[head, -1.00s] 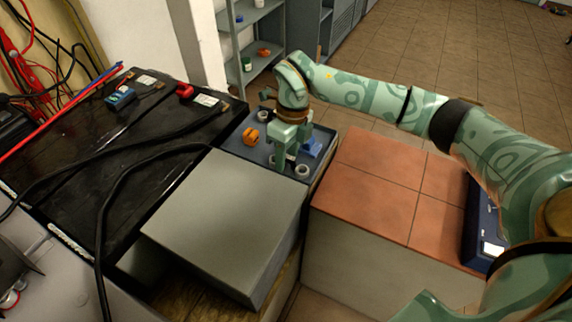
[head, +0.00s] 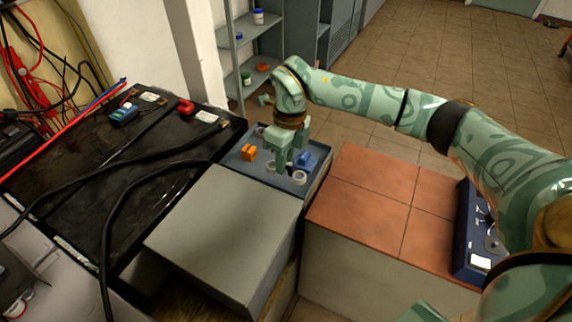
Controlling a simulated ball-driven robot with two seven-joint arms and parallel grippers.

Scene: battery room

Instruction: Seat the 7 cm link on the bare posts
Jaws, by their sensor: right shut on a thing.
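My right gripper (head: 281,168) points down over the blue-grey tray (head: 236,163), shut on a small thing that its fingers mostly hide. I cannot make out its shape or whether it touches the tray. A blue piece (head: 306,161) lies just right of the fingers. A pale ring-shaped piece (head: 299,178) lies close to them on the near side. An orange piece (head: 249,152) sits further left on the tray. I cannot tell the 7 cm link or the bare posts apart with certainty. My left gripper is not in view.
A grey box top (head: 222,235) stands in front of the tray. Black batteries (head: 120,165) with dark cables and a red cap (head: 186,107) are at left. A tiled orange top (head: 370,200) is at right, with a blue instrument (head: 474,240) on it. Shelves (head: 245,40) stand behind.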

